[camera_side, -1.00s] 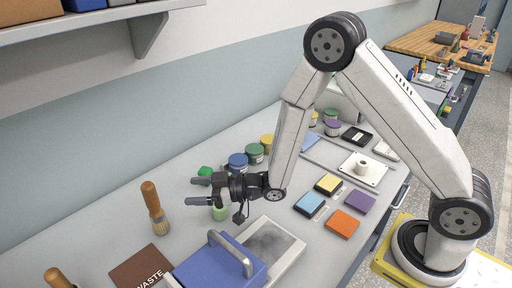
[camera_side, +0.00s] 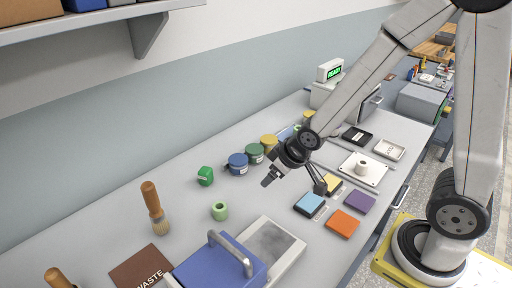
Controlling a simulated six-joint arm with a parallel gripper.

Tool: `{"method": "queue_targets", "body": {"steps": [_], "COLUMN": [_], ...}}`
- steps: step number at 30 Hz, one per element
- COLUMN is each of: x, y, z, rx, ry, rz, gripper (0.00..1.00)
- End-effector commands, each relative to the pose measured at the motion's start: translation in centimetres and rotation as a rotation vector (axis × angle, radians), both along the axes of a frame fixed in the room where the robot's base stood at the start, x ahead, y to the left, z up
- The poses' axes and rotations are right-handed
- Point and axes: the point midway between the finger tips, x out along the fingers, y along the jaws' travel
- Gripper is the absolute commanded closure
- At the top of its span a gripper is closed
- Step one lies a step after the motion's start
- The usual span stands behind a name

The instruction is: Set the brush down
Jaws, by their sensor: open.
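A brush (camera_side: 155,207) with a wooden handle and pale bristles stands upright, bristles down, on the bench at the left. A second wooden handle (camera_side: 58,277) shows at the bottom left edge; its lower part is cut off by the frame. My gripper (camera_side: 291,186) is open and empty above the middle of the bench, well to the right of the brush and apart from it.
A blue box with a handle (camera_side: 220,266) and a brown WASTE mat (camera_side: 141,266) lie in front. Coloured pads (camera_side: 343,223) lie to the right.

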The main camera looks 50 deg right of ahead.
Motion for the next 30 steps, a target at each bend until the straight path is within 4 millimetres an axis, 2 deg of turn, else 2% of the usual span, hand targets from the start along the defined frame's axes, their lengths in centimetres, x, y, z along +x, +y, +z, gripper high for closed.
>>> {"method": "queue_targets", "body": {"steps": [6, 12, 30], "x": [-5.0, -7.5, -7.9], "y": [-1.3, -1.5, -1.5], "z": [0.7, 1.0, 1.0], "rx": [0.014, 0.029, 0.032], "ry": [0.188, 0.282, 0.297], "rz": [-0.102, -0.143, -0.148], "gripper": [0.2, 0.2, 0.2]}}
